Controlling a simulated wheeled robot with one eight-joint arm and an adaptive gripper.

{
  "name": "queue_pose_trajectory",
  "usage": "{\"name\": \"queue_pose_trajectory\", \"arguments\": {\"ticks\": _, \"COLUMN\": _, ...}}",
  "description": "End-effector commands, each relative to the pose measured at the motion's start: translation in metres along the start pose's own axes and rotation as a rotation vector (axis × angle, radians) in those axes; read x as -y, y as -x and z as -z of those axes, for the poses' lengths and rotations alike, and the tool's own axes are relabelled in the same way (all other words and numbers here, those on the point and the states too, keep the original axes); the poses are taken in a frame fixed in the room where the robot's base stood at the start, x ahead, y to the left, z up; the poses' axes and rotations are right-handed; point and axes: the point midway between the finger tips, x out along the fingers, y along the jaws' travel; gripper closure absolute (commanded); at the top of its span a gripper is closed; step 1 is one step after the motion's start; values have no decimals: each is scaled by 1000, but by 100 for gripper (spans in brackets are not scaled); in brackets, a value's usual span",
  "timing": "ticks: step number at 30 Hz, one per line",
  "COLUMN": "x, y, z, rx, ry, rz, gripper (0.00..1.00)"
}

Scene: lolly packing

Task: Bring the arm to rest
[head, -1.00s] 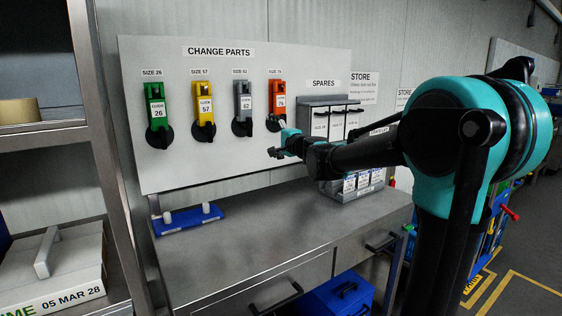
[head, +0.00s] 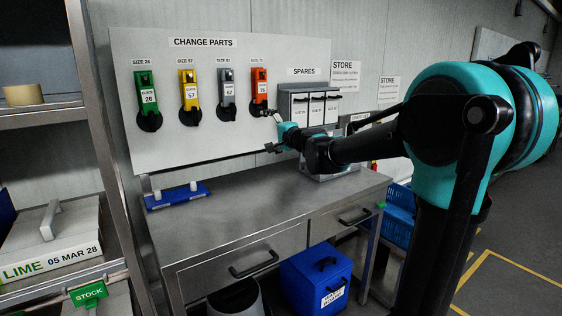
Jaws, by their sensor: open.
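My gripper (head: 271,130) is at the end of my black and teal arm, which reaches from the right toward the change parts board (head: 190,151). The jaws are open and nothing shows between them. They are in front of the board, just below and right of the orange size 75 guide (head: 259,86). I cannot tell how far they are from the board. The green (head: 145,96), yellow (head: 188,92) and grey (head: 226,88) guides hang in a row to the left, each at a black holder.
A steel bench (head: 235,200) with drawers stands below the board, with a blue stand (head: 177,196) on it. The spares rack (head: 307,105) is partly behind my arm. A blue box (head: 316,279) is under the bench. A shelf unit (head: 108,150) stands at left.

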Motion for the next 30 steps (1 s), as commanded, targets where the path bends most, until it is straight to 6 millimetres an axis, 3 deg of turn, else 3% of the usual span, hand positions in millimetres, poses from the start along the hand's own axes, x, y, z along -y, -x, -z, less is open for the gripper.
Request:
{"name": "queue_pose_trajectory", "arguments": {"ticks": 8, "x": -40, "y": 34, "z": -18, "rx": 65, "ry": 152, "rz": -80, "gripper": 7}}
{"name": "queue_pose_trajectory", "arguments": {"ticks": 14, "x": -92, "y": 76, "z": -37, "rx": 142, "ry": 313, "rz": -194, "gripper": 7}}
{"name": "queue_pose_trajectory", "arguments": {"ticks": 17, "x": -130, "y": 107, "z": -47, "rx": 192, "ry": 412, "rz": -281, "gripper": 7}}
{"name": "queue_pose_trajectory", "arguments": {"ticks": 23, "x": -230, "y": 197, "z": -62, "rx": 307, "ry": 626, "rz": -538, "gripper": 7}}
{"name": "queue_pose_trajectory", "arguments": {"ticks": 30, "x": -335, "y": 322, "z": -65, "rx": 419, "ry": 805, "rz": -889, "gripper": 7}}
